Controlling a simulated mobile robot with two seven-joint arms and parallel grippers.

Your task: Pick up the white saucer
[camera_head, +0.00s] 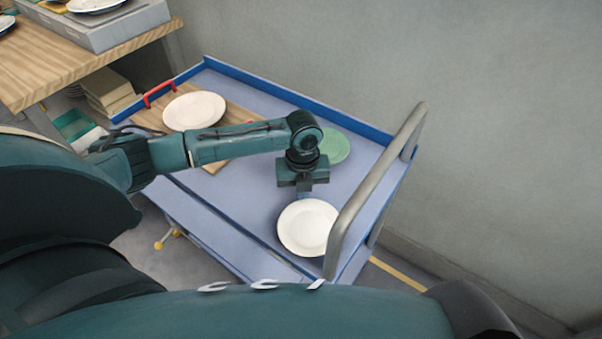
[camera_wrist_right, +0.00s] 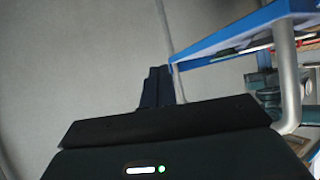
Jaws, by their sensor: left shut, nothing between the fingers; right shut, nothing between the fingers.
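A white saucer (camera_head: 307,230) lies on the blue trolley top (camera_head: 245,205), near its right end beside the grey handle. A second white plate (camera_head: 194,110) lies farther left on a wooden board. My left gripper (camera_head: 305,193) points down just behind the nearer white saucer. Its fingers are shut and empty, and I cannot tell whether they touch the saucer's far rim. My right gripper (camera_wrist_right: 158,88) shows in the right wrist view, shut and empty in front of the grey wall. It is not visible in the head view.
A green plate (camera_head: 333,146) lies behind my left gripper, partly hidden by it. The grey handle (camera_head: 372,190) rises close to the saucer's right side. A red handle (camera_head: 158,93) is at the board's left. A wooden table (camera_head: 75,62) stands at upper left.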

